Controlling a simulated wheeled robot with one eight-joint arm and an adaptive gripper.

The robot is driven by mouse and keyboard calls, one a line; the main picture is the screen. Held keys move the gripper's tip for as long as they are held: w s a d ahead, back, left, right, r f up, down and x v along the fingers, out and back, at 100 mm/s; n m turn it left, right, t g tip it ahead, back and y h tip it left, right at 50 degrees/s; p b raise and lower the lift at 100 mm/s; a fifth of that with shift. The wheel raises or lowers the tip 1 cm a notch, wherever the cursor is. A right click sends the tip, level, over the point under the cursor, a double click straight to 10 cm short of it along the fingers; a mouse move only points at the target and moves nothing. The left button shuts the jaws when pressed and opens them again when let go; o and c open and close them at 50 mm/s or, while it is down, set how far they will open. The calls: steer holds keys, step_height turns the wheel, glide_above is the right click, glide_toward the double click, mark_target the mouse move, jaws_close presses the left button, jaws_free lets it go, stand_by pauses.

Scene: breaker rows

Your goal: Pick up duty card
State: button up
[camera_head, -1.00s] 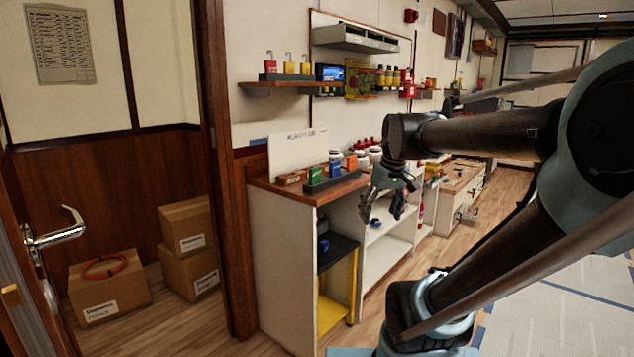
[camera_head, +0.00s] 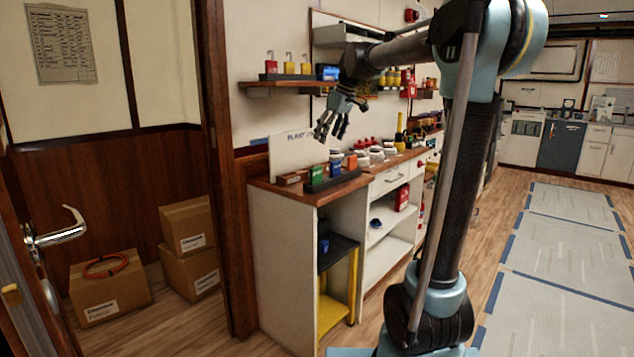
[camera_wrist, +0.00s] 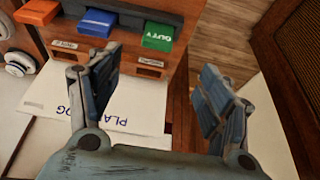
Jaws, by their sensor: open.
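The duty card (camera_wrist: 158,37) is green with white lettering reading DUTY. It stands in the dark holder (camera_head: 338,182) on the wooden counter, and its green face (camera_head: 318,173) also shows in the head view. My gripper (camera_head: 331,133) is open and empty, above the cards and apart from them. In the wrist view my two fingers (camera_wrist: 160,72) are spread, with the green card beyond the gap between them. The lower part of the card is hidden in the holder.
A blue card (camera_wrist: 97,23) and an orange card (camera_wrist: 38,12) stand beside the green one. A white lettered board (camera_head: 290,150) stands behind. White round items (camera_head: 362,157) lie to the right. A shelf with padlocks (camera_head: 285,84) hangs above.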

mark_target(318, 168)
steer(key=x, duration=1.1)
steer(key=shift+w+f, duration=0.1)
steer(key=shift+f, duration=0.3)
steer(key=shift+x, duration=2.6)
steer(key=shift+w, duration=0.15)
steer(key=c, duration=1.1)
